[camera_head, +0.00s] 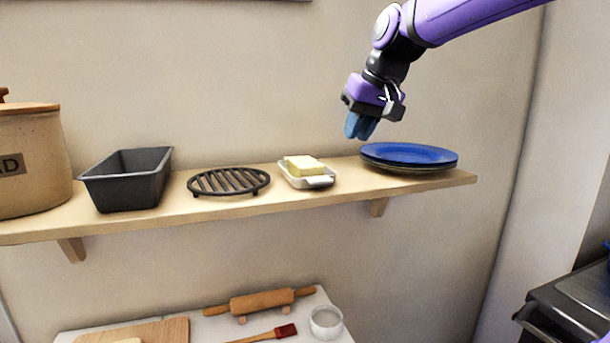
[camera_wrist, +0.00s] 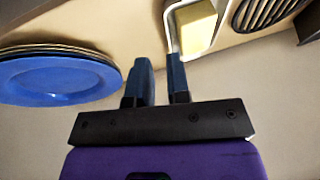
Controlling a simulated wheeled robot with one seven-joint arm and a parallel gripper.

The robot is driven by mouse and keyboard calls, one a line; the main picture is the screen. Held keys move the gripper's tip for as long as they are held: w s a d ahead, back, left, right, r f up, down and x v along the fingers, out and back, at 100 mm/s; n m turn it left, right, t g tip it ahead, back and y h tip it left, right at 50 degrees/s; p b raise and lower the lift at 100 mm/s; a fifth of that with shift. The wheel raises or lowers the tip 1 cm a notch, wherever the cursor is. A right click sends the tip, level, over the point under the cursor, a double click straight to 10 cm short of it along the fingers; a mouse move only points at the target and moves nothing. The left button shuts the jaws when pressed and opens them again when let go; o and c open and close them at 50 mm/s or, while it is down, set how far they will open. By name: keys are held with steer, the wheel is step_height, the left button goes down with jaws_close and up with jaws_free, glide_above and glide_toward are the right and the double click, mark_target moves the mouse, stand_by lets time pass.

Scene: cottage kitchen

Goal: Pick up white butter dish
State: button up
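The white butter dish (camera_head: 318,181) sits on the wooden shelf with a yellow block of butter (camera_head: 305,166) in it. In the wrist view the dish (camera_wrist: 174,20) shows at the top, right of centre, with the butter (camera_wrist: 197,24) in it. My gripper (camera_head: 360,126) is above the shelf, to the right of the dish and apart from it. In the wrist view the two blue fingers of my gripper (camera_wrist: 159,78) are apart with nothing between them. The dish's top edge is cut off in that view.
Stacked blue plates (camera_head: 410,153) lie right of the dish on the shelf (camera_head: 230,207). A black trivet (camera_head: 229,181), a dark loaf pan (camera_head: 128,182) and a bread crock (camera_head: 32,165) stand to the left. A rolling pin (camera_head: 262,302) lies below. Air above the dish is clear.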

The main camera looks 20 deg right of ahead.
steer(key=shift+w+a+f, duration=0.45)
steer(key=shift+w+f, duration=1.05)
steer(key=shift+w, duration=0.15)
steer(key=shift+w+a+f, duration=0.4)
steer(key=shift+w+f, duration=1.1)
steer(key=shift+w, duration=0.2)
steer(key=shift+w+a+f, duration=0.45)
steer(key=shift+w+f, duration=1.05)
steer(key=shift+w, duration=0.15)
steer(key=shift+f, duration=0.15)
jaws_close()
